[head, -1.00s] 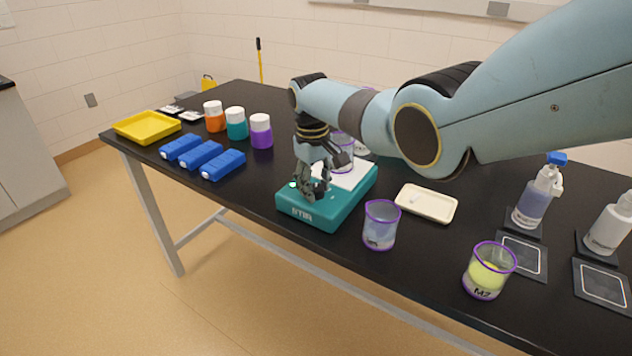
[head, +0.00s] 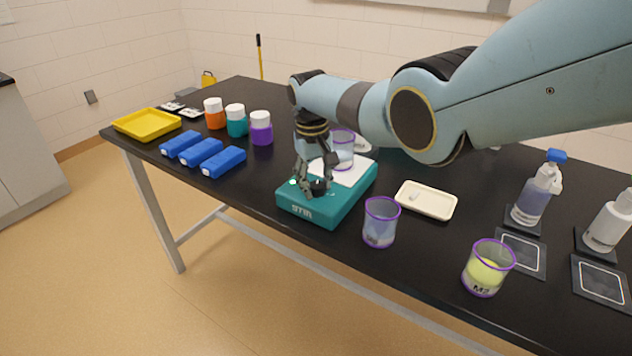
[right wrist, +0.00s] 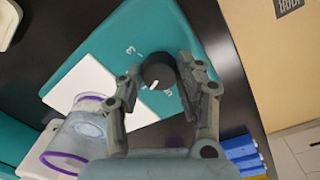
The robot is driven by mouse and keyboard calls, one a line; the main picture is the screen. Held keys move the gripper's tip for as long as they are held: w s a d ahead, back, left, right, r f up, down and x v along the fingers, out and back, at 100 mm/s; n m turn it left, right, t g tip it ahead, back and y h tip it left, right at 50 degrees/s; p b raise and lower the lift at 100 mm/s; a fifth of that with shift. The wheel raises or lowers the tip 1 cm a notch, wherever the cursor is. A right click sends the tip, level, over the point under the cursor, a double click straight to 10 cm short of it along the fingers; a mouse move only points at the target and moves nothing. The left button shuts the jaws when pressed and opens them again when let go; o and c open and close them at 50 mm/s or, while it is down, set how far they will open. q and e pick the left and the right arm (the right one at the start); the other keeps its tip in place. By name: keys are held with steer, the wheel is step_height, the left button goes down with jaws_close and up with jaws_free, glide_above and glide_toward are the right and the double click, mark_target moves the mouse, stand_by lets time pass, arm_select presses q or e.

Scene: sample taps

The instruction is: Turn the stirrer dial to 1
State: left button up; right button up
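The teal stirrer (head: 325,208) stands near the front edge of the black table, with a white top plate (head: 352,174). Its black dial (head: 320,187) also shows in the right wrist view (right wrist: 158,71). A white pointer mark on the dial faces down-left there; a 3 is printed up-left of the dial, and a small mark below it is too small to read. My right gripper (head: 317,178) points down at the dial with its fingers spread, one on either side of the dial. It also shows in the right wrist view (right wrist: 160,68). My left gripper is out of view.
A purple-rimmed beaker (head: 343,150) stands on the stirrer plate. Another beaker (head: 380,222) and a cream tray (head: 426,200) are close to its right. A beaker of yellow liquid (head: 487,268) stands farther right. Blue blocks (head: 202,153) lie left, with free table between.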

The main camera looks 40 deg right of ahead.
mark_target(313, 185)
steer(key=o, duration=0.4)
steer(key=r, duration=1.2)
steer(key=shift+w+a, duration=0.1)
steer(key=shift+a, duration=0.25)
